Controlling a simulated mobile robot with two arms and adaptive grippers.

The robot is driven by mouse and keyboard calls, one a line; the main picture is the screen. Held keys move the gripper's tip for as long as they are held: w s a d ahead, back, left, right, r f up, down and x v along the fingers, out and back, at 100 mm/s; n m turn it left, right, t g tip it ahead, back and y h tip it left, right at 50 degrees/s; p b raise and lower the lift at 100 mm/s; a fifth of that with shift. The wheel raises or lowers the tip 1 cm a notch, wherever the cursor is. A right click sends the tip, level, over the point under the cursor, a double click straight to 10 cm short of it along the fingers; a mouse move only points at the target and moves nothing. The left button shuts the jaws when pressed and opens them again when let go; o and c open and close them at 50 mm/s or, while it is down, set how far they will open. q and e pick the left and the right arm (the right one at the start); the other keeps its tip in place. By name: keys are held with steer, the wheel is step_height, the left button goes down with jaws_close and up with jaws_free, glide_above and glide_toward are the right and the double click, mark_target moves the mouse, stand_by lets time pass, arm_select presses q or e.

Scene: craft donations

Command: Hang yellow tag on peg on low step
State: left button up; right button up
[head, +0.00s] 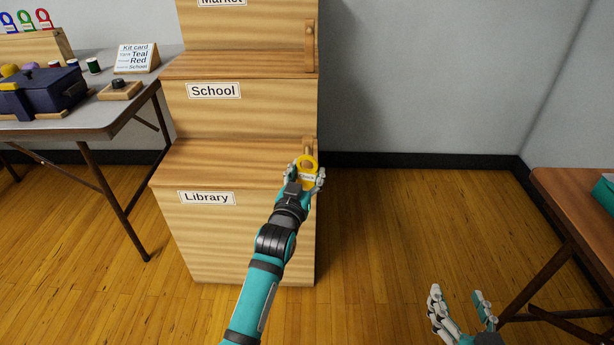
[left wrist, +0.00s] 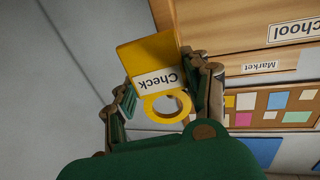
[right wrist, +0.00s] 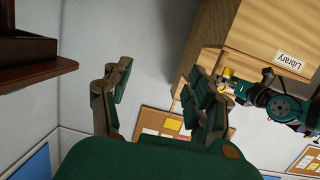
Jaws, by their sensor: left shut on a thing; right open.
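The yellow tag (head: 309,163) has a ring and a white label. The label reads "Check" in the left wrist view (left wrist: 153,62). My left gripper (head: 304,178) is shut on the tag at the right end of the low step (head: 225,160), labelled "Library". The wooden peg post (head: 308,142) of that step shows just behind the ring and is partly hidden. I cannot tell whether the ring touches the peg or is around it. My right gripper (head: 463,312) is open and empty, low at the right, far from the steps.
The "School" step (head: 235,115) rises behind, with its own peg post (head: 309,45) above. A grey table (head: 95,118) at the left bears a dark blue box (head: 45,93) and a kit card (head: 135,58). A brown table (head: 575,195) stands at the right. Floor between is clear.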

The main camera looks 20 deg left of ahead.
mark_target(307, 164)
arm_select(q)
steer(key=shift+w+a+b, duration=0.15)
steer(key=shift+w+b, duration=0.25)
steer(key=shift+w, duration=0.05)
steer(key=shift+w+a+f+b, duration=0.1)
steer(key=shift+w+a+b, duration=0.1)
steer(key=shift+w+b, duration=0.35)
steer(key=shift+w+a, duration=0.1)
steer(key=shift+w, duration=0.35)
steer(key=shift+w+a+b, duration=0.1)
steer(key=shift+w+b, duration=0.25)
steer(key=shift+b, duration=0.15)
steer(key=shift+w, duration=0.15)
steer(key=shift+w+a+f, duration=0.15)
steer(key=shift+w+f, duration=0.15)
steer(key=shift+w, duration=0.15)
steer(key=shift+w+f, duration=0.1)
steer(key=shift+f, duration=0.05)
arm_select(e)
step_height(307, 164, up, 11)
steer(key=a+t+y, duration=0.1)
steer(key=t+y, duration=0.1)
steer(key=t, duration=0.5)
steer(key=shift+s+a+y, duration=0.15)
steer(key=shift+a+y, duration=0.15)
arm_select(q)
steer(key=o, duration=0.9)
